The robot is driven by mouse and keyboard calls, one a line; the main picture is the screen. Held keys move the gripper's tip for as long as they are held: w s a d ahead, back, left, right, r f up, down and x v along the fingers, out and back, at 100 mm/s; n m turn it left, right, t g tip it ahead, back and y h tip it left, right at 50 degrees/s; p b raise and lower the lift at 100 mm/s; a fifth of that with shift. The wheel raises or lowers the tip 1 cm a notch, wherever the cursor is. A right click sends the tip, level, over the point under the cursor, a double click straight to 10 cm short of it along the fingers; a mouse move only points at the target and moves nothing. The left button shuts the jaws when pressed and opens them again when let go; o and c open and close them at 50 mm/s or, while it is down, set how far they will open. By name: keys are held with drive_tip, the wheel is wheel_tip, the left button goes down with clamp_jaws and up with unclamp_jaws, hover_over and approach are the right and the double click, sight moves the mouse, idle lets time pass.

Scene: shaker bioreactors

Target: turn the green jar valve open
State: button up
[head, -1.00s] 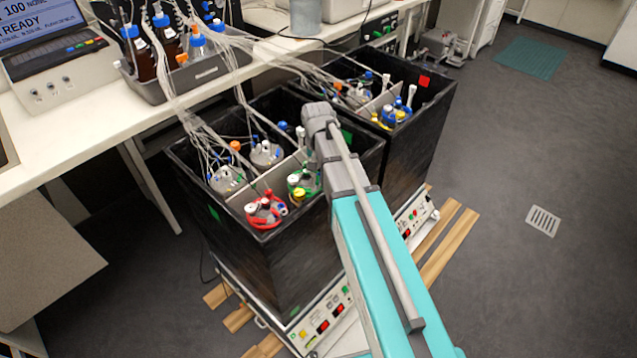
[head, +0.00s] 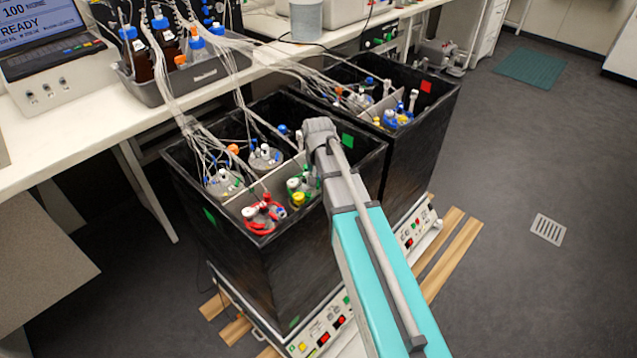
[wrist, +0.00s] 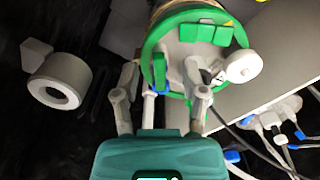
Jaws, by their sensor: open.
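The jar with the green ring lid (head: 300,187) sits in the front black box, partly hidden by my arm. In the wrist view its green-rimmed top (wrist: 196,50) fills the upper middle. A small green valve handle (wrist: 161,70) stands upright at the lid's left side, with a blue part below it. My gripper (wrist: 165,84) is open, one finger on each side of the handle, with visible gaps. Whether the fingers are level with the handle in depth I cannot tell. In the head view the fingers are hidden behind my wrist.
A red-ringed jar (head: 264,215) stands beside the green one. A grey divider (wrist: 275,60) and another jar with blue fittings (wrist: 268,120) lie to the right in the wrist view. A pale round cap (wrist: 60,82) is at left. Tubes hang from the bench (head: 95,140).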

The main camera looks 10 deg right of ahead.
clamp_jaws()
drive_tip(key=shift+n, duration=1.6)
unclamp_jaws()
drive_tip(key=shift+m, duration=0.4)
